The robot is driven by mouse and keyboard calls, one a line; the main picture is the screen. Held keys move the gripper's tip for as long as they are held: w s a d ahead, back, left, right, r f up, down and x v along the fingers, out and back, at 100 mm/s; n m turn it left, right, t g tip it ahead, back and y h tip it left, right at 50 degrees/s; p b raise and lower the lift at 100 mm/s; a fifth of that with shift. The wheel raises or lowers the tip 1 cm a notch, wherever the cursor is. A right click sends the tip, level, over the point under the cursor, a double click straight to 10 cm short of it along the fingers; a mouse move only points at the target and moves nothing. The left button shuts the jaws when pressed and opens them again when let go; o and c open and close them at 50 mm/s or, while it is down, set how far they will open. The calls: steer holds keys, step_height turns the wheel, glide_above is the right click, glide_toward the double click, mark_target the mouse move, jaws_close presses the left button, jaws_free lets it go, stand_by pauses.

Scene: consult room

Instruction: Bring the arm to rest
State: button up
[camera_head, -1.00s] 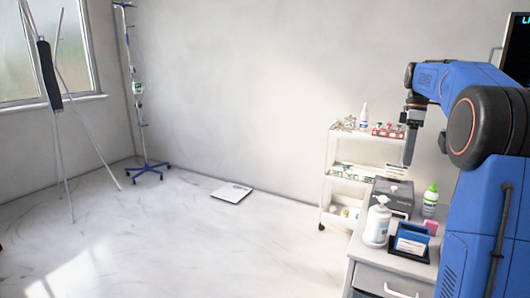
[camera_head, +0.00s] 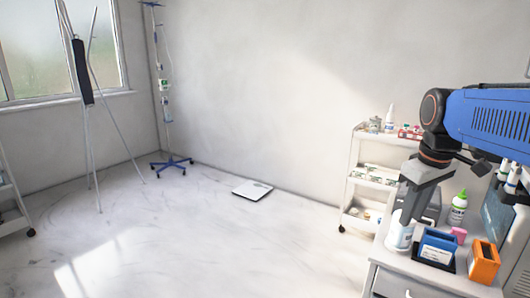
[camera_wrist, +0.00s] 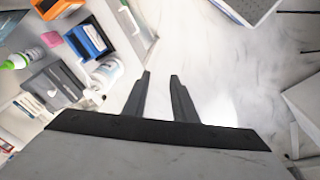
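My gripper (camera_head: 406,216) hangs from the blue arm at the right of the head view, pointing down in front of the white cabinet's things. In the wrist view its two dark fingers (camera_wrist: 161,76) stand apart with only pale floor between them, so it is open and empty. The arm reaches in from the right edge, with its black and orange wrist joint above the gripper. In the head view the gripper partly covers a white pump bottle (camera_head: 399,238), which also shows in the wrist view (camera_wrist: 107,72); I cannot judge the distance between them.
The white cabinet (camera_head: 452,282) holds a blue box (camera_head: 437,247), an orange box (camera_head: 484,262) and a green-capped bottle (camera_head: 457,210). A shelf trolley (camera_head: 351,180) stands behind. A scale (camera_head: 253,190), an IV stand (camera_head: 171,163) and an easel-like stand (camera_head: 83,90) surround mostly clear floor.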

steer(key=s+a+f+m+t, duration=0.1)
steer(key=s+a+f+m, duration=0.1)
steer(key=s+f, duration=0.4)
steer(key=s+a+f+m+t, duration=0.1)
steer(key=s+a+f+m, duration=0.1)
steer(key=s+a+f, duration=0.2)
steer(key=s+f, duration=0.3)
steer(key=s, duration=0.1)
steer(key=shift+s+f+m+t, duration=0.2)
steer(key=shift+s+m+t, duration=0.1)
steer(key=shift+s+t, duration=0.1)
stand_by(2.0)
